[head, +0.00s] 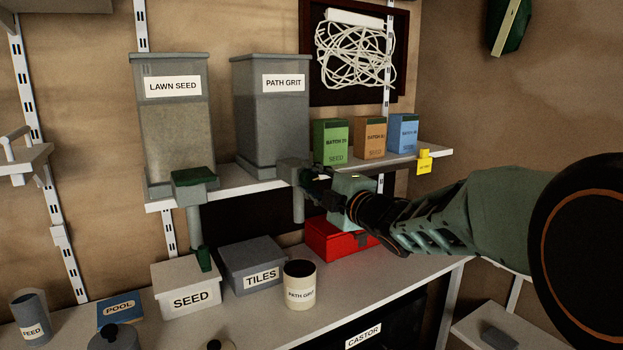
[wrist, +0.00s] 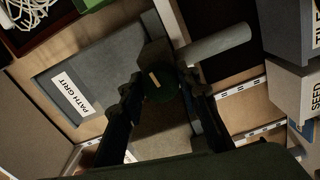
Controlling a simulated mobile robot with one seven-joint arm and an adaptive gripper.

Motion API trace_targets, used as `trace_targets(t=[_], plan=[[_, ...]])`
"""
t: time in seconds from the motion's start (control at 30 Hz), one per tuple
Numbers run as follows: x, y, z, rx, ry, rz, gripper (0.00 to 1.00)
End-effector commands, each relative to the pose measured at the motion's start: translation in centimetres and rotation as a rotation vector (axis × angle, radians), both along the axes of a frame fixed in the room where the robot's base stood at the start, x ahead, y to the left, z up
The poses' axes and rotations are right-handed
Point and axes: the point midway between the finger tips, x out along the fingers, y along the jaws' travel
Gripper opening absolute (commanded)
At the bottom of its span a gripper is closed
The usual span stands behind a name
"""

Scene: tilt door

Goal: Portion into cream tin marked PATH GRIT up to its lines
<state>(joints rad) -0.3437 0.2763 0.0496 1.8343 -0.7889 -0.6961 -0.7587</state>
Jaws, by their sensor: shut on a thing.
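The cream tin marked PATH GRIT (head: 300,290) stands upright on the bench; its inside looks dark and its fill level cannot be told. Above it is the grey hopper labelled PATH GRIT (head: 270,120), on the shelf, with a grey spout (head: 298,206) pointing down towards the tin. My gripper (head: 313,176) is at the hopper's outlet. In the wrist view, my gripper (wrist: 162,95) is shut on a dark green handle (wrist: 160,82) beside the outlet and pale spout (wrist: 220,45). My fingers partly hide the handle. No falling grit is visible.
The LAWN SEED hopper (head: 172,120) with its spout is at left. The SEED box (head: 187,290), TILES box (head: 252,268) and red case (head: 335,240) crowd the bench around the tin. Seed packets (head: 370,137) stand on the shelf right of the hopper.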

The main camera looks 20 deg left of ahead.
Motion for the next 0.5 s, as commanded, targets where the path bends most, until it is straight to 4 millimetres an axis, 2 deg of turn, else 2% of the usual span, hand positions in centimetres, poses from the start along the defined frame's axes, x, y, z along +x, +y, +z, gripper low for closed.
trace_targets(t=[0.5], plan=[[-0.07,0.1,-0.06,0.061,0.072,0.002,0.06]])
